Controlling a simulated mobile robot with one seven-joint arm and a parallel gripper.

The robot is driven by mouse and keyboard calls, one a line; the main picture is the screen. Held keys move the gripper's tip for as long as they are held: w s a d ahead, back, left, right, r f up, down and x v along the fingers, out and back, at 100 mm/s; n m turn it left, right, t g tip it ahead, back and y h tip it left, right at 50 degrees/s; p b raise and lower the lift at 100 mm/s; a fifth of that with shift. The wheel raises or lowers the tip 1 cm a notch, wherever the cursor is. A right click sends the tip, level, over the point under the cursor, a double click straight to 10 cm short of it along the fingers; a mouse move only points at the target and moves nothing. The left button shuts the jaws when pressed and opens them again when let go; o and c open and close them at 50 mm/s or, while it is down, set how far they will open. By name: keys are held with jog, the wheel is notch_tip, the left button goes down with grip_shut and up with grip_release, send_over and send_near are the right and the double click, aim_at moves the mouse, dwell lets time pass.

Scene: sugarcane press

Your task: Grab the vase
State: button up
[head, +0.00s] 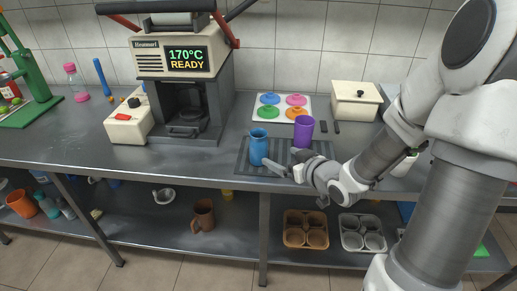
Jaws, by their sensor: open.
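A blue vase-like vessel (258,147) stands upright on a dark ribbed mat (243,165) near the front of the counter. A taller purple cup-like vessel (303,131) stands upright behind and to the right of it. I cannot tell for sure which of the two the task calls the vase. My gripper (270,172) reaches in from the right, low over the mat, with its fingertips close to the lower right of the blue vessel. It is open. Whether a finger touches the blue vessel cannot be told. My gripper's wrist hides part of the mat in front of the purple vessel.
A press machine (185,62) reading 170°C READY stands to the left. A white board with coloured lids (282,107) and a cream box (355,101) are behind. The lower shelf holds a brown mug (203,215) and muffin trays (306,229). The counter's front left is clear.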

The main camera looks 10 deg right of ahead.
aim_at(263, 154)
jog(key=x, duration=0.2)
jog(key=b+x, duration=0.1)
jog(key=x, duration=0.2)
jog(key=b+x, duration=0.1)
jog(key=x, duration=0.2)
jog(key=shift+a+f, duration=0.1)
jog(key=shift+f, duration=0.2)
jog(key=w+a+f+b, duration=0.1)
jog(key=w+f, duration=0.1)
jog(key=w, duration=0.1)
jog(key=shift+w+a+f+b, duration=0.1)
jog(key=shift+a+f+b, duration=0.1)
jog(key=shift+a+b, duration=0.2)
jog(key=shift+w+a+f, duration=0.1)
jog(key=shift+w, duration=0.3)
grip_shut()
